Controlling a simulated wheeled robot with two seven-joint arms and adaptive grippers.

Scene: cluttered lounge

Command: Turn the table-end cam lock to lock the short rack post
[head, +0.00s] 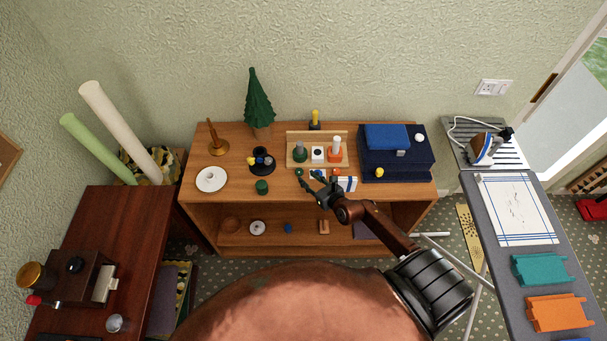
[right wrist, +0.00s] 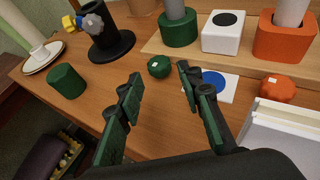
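A wooden rack (head: 317,163) stands at the back of the sideboard. It carries a grey post in a green collar (right wrist: 178,29), a white block with a dark round top (right wrist: 222,32), and a pale post in an orange collar (right wrist: 284,38). In front of it sit a small dark green knob (right wrist: 159,66) with a white mark and an orange knob (right wrist: 278,88) with a pale mark. My left gripper is out of view.
A white card with a blue disc (right wrist: 213,82) lies close to the right finger. A white block-like item (right wrist: 285,140) is at the right. A green cylinder (right wrist: 67,80) and a black stand (right wrist: 109,45) are at the left. A navy case (head: 408,160) fills the sideboard's right end.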

